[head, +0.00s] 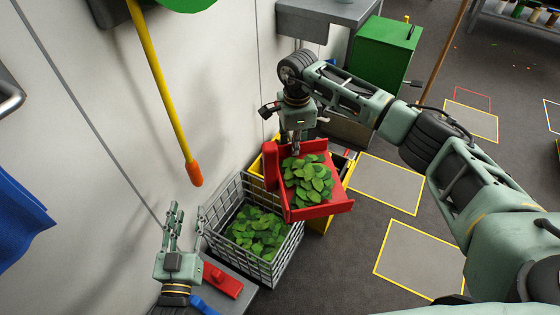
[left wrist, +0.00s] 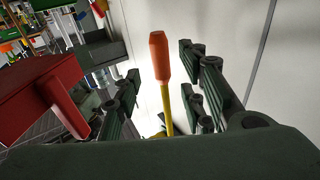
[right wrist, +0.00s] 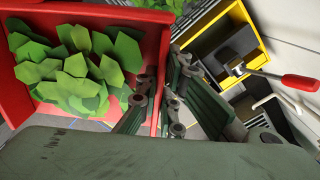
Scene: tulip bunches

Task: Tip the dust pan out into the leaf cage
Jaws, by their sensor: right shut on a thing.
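The red dust pan (head: 326,208) holds a heap of green leaves (head: 307,182) and is held up beside and partly above the leaf cage. My right gripper (head: 296,148) is shut on the pan's back edge; in the right wrist view the fingers (right wrist: 158,105) close on the red wall of the pan (right wrist: 155,45). The leaf cage (head: 284,262) is a grey wire basket against the wall, with green leaves (head: 257,232) inside. My left gripper (head: 175,225) is open and empty, to the left of the cage. It also shows in the left wrist view (left wrist: 165,85), fingers apart.
A yellow pole with an orange end (head: 194,173) hangs along the wall above the cage. A red tool (head: 222,280) lies on a grey surface near my left gripper. A green cabinet (head: 382,55) is further back. Floor at right is open.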

